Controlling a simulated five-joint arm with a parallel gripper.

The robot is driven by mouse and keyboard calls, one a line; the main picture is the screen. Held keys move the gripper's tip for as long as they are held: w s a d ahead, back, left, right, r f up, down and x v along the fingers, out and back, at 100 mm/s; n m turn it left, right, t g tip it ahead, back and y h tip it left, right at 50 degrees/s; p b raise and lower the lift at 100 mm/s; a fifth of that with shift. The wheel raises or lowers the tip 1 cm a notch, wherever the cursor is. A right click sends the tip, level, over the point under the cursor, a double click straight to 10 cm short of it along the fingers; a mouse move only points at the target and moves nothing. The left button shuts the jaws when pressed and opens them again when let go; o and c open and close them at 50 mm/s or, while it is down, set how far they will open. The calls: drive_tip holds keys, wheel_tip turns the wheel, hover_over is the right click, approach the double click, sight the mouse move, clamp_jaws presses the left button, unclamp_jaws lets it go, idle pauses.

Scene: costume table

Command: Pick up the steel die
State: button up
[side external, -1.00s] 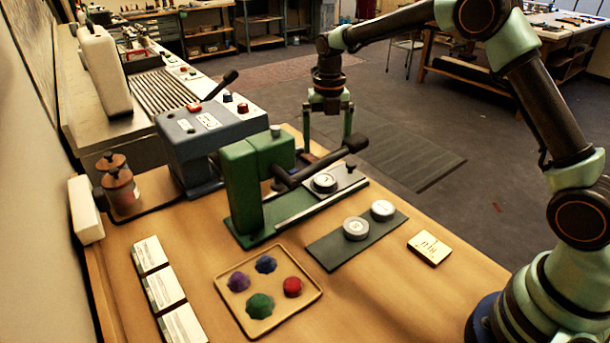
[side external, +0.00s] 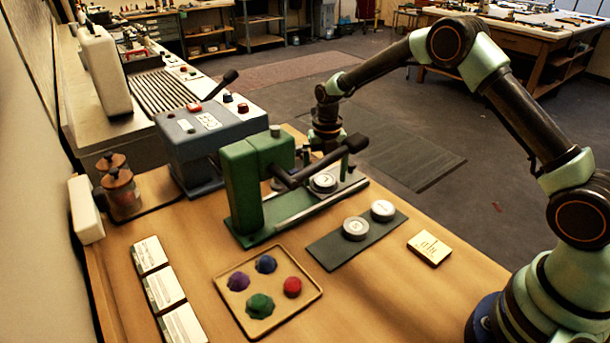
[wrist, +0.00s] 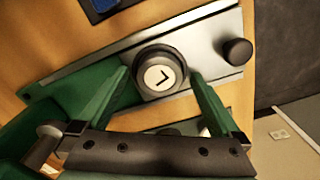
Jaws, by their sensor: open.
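A round steel die (side external: 324,182) with a dark rim and a pale face with a dark angular mark sits on the flat slide plate of the green press (side external: 245,190). In the wrist view the die (wrist: 161,75) lies between the tips of my two green fingers. My gripper (side external: 325,170) is open, low over the slide plate at the press. A finger stands on each side of the die with a gap, and nothing is held. The press handle partly hides the gripper in the side view.
The black press handle (side external: 335,155) reaches across near my gripper. A dark knob (wrist: 237,52) stands on the slide plate. Two round pale pieces (side external: 356,228) (side external: 382,210) rest on a dark mat (side external: 326,250). A wooden tray (side external: 312,298) holds several coloured pieces.

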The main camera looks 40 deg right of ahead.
drive_tip(key=c, duration=1.5)
clamp_jaws()
drive_tip(key=shift+r, duration=0.15)
